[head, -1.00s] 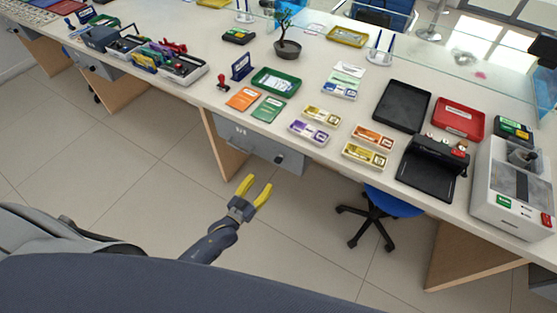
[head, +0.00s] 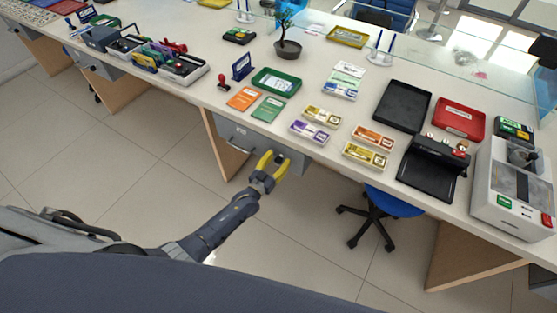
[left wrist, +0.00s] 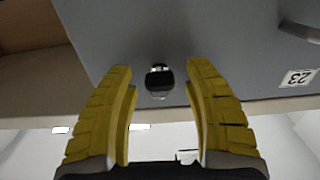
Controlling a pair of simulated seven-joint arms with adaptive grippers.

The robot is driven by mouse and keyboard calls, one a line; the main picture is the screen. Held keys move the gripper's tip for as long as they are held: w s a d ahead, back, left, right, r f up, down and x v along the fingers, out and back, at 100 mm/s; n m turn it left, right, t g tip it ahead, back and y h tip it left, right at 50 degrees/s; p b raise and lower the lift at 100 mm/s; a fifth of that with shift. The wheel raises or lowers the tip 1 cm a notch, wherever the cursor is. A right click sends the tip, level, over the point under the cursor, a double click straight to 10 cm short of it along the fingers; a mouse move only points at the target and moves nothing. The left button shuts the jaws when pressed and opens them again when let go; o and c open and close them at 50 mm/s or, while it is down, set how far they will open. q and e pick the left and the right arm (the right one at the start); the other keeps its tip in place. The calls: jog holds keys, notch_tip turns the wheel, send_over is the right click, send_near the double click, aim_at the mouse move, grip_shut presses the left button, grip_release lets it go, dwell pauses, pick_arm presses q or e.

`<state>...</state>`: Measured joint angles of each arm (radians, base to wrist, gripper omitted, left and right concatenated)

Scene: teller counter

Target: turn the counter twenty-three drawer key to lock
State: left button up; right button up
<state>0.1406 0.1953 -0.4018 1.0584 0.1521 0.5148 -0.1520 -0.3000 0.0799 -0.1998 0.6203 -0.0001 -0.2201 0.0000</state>
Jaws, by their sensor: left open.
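The grey drawer (head: 235,130) hangs under the front edge of the counter, with a bar handle (head: 238,149). In the left wrist view its front (left wrist: 225,55) fills the upper part, with an upside-down "23" label (left wrist: 298,78) at the right. A small dark-headed key (left wrist: 159,80) sits in a silver lock on that front. My left gripper (head: 274,159) has yellow fingers spread open before the drawer's right part. In the left wrist view the key appears between the open fingertips (left wrist: 159,78), with visible gaps on both sides. In the head view the gripper hides the key. My right gripper is not in view.
On the counter (head: 335,150) above the drawer lie an orange booklet (head: 243,98), a green booklet (head: 268,108) and several banknote bundles (head: 310,131). A blue chair (head: 385,203) stands on the right below the counter. The floor in front of the drawer is clear.

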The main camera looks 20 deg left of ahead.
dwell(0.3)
pick_arm(q)
grip_shut()
dwell(0.5)
